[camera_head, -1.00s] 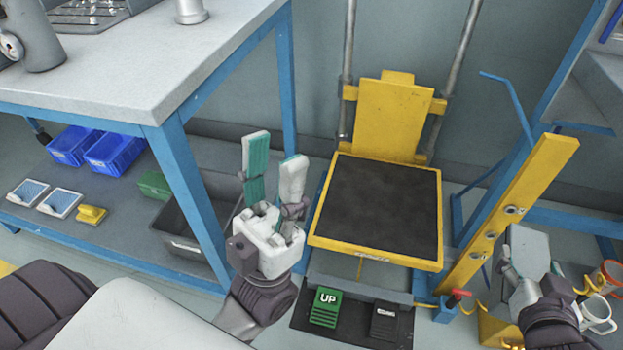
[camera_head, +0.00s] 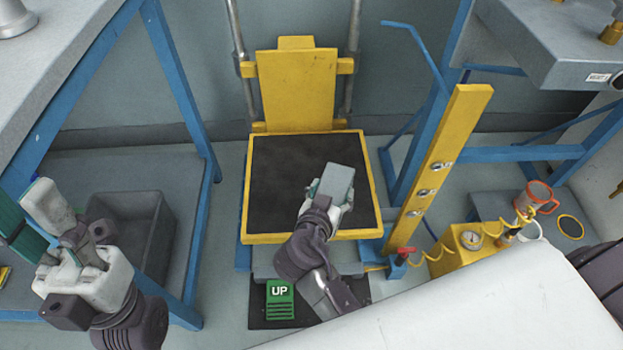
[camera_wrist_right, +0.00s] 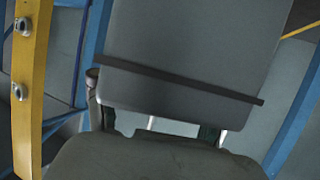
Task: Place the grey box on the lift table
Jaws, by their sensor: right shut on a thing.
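The grey box (camera_head: 336,181) is in my right gripper (camera_head: 331,196), over the black top of the yellow lift table (camera_head: 276,185) in the head view. The gripper is shut on the box. In the right wrist view the box (camera_wrist_right: 190,50) fills the upper middle, with a dark band across it. I cannot tell whether the box touches the table top.
A yellow post with buttons (camera_head: 440,160) stands right of the table. A green UP pedal (camera_head: 280,300) lies in front of it. A workbench (camera_head: 60,60) with a grey bin (camera_head: 135,225) below is at left.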

